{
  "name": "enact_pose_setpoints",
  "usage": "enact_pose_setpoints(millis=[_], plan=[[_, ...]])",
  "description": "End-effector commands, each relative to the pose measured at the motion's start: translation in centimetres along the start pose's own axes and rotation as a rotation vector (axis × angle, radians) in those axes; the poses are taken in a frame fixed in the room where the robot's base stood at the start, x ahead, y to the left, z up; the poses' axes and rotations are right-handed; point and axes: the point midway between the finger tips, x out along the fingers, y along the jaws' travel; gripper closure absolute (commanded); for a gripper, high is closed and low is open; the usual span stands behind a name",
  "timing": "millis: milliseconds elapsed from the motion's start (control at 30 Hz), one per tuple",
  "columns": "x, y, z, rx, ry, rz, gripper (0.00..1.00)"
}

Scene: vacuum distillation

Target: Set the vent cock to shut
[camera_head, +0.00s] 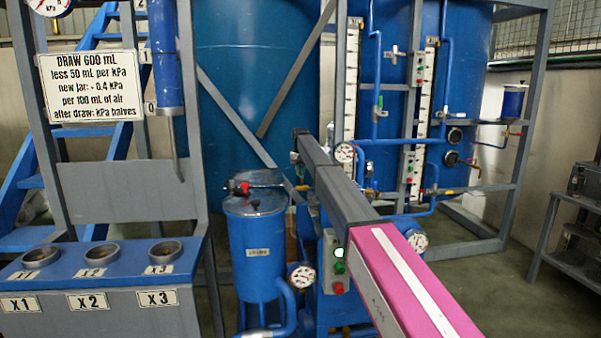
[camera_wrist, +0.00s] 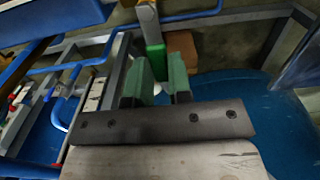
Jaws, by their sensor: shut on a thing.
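In the wrist view my gripper (camera_wrist: 160,82) has two green fingertips a little apart. A metal rod with a bright green sleeve (camera_wrist: 154,55) reaches down to the gap between them, and the jaws are shut on this green-sleeved lever. The contact itself is partly hidden by the fingers. In the head view my gripper is hidden behind my grey and pink arm. A cock with a red handle (camera_head: 240,187) sits on the lid of the small blue tank (camera_head: 257,245). I cannot tell from the pictures which fitting is the vent cock or how it is set.
Large blue vessels (camera_head: 250,70) stand behind in a grey frame. Several gauges, such as one by the small tank (camera_head: 302,276), and blue pipes crowd the area. A stand with cup holders (camera_head: 95,254) and a sign (camera_head: 91,82) are at left. Some floor (camera_head: 460,285) is clear at right.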

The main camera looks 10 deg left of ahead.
Motion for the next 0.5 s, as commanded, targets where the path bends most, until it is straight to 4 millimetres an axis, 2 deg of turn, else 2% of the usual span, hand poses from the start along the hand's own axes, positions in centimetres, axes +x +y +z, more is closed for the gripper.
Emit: enact_pose_setpoints(millis=[67, 100, 167, 500], plan=[[-0.04, -0.13, -0.02, -0.009, 0.001, -0.002, 1.00], [-0.04, -0.13, -0.02, -0.009, 0.001, -0.002, 0.71], [-0.04, -0.13, -0.01, -0.008, 0.001, -0.002, 0.55], [-0.17, -0.05, -0.01, -0.003, 0.000, -0.001, 0.55]])
